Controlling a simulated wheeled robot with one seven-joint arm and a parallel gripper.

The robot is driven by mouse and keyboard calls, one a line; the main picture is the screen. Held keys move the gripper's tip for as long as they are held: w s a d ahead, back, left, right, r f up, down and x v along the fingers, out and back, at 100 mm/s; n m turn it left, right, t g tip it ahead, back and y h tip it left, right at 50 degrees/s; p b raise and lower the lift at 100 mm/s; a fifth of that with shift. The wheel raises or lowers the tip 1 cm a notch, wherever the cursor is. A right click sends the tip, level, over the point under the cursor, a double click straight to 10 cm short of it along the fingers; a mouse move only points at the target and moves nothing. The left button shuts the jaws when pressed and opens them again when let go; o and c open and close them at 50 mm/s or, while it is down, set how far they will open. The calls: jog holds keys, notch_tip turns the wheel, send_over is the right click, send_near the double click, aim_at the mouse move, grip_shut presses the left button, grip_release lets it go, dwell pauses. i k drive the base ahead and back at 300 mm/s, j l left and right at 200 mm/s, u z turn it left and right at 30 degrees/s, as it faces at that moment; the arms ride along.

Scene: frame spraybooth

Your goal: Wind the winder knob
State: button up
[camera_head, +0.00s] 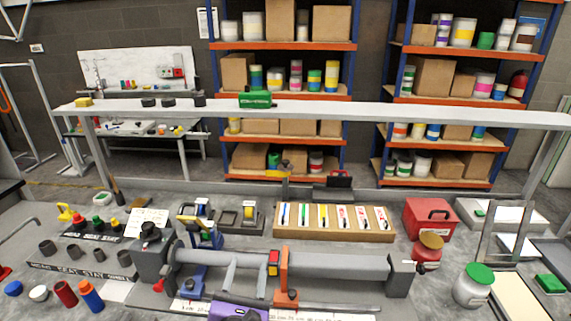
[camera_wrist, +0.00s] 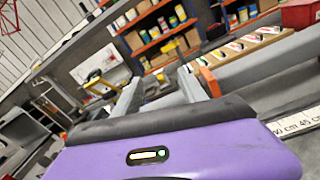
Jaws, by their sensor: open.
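A grey bench machine with a long horizontal roller (camera_head: 335,263) lies across the table. A black round knob (camera_head: 150,231) sits on its left end block (camera_head: 152,262). I cannot tell for sure which is the winder knob. My gripper (camera_head: 246,264), with a purple body, is in front of the roller near its middle. Its two grey fingers are apart with nothing held, also in the wrist view (camera_wrist: 160,88). An orange bracket (camera_head: 283,276) stands just right of the fingers.
A wooden tray (camera_head: 386,236) of coloured tools lies behind the machine. A red toolbox (camera_head: 430,218) and a green-lidded jar (camera_head: 473,286) stand at the right. Several cups and bottles stand at the left. A long raised shelf (camera_head: 330,108) crosses behind the table.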

aim_at(286, 167)
jog(key=i+l, duration=0.1)
jog(key=i, duration=0.65)
jog(key=i+l, duration=0.1)
jog(key=i, duration=0.65)
